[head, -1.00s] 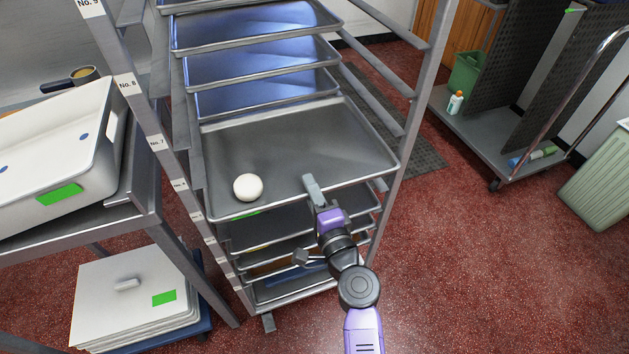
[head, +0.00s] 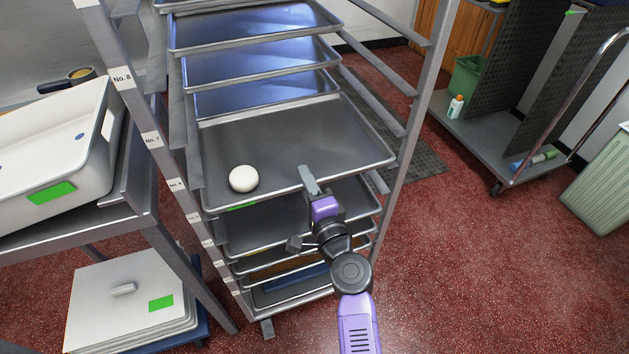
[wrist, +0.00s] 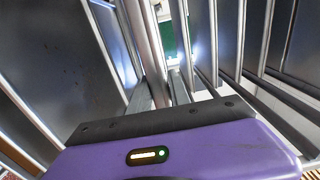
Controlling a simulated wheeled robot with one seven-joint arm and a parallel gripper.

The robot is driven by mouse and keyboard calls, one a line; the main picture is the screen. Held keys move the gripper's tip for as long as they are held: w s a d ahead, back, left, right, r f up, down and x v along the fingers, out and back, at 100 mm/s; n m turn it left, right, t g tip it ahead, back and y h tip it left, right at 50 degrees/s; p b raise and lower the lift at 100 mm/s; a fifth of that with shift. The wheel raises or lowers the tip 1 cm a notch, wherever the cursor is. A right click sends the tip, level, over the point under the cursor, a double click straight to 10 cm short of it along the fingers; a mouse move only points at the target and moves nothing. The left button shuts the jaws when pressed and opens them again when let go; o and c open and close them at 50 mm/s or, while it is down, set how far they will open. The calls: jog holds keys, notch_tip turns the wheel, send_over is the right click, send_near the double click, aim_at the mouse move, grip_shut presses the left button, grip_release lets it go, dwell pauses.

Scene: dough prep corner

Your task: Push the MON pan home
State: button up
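A grey sheet pan (head: 300,130) with a white dough ball (head: 243,179) on it sticks out of the rack toward me, further than the pans above. A green label (head: 240,207) shows in part under its front rim; I cannot read it. My gripper (head: 309,180) is at the right half of that front rim, with one finger above it. In the wrist view, the rim (wrist: 148,55) runs down between the two grey fingers (wrist: 158,98) and fills the gap, so the gripper looks shut on it. The lower finger is hidden in the head view.
Rack posts (head: 410,120) stand on both sides of the pan. More pans (head: 262,65) sit above and below. A bench with a white tub (head: 50,140) is close on the left. A cart (head: 490,140) stands at right, with open red floor before it.

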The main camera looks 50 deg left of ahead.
jog(key=o, duration=0.5)
jog(key=shift+f, duration=0.15)
jog(key=shift+p+v, duration=1.1)
jog(key=shift+v, duration=2.9)
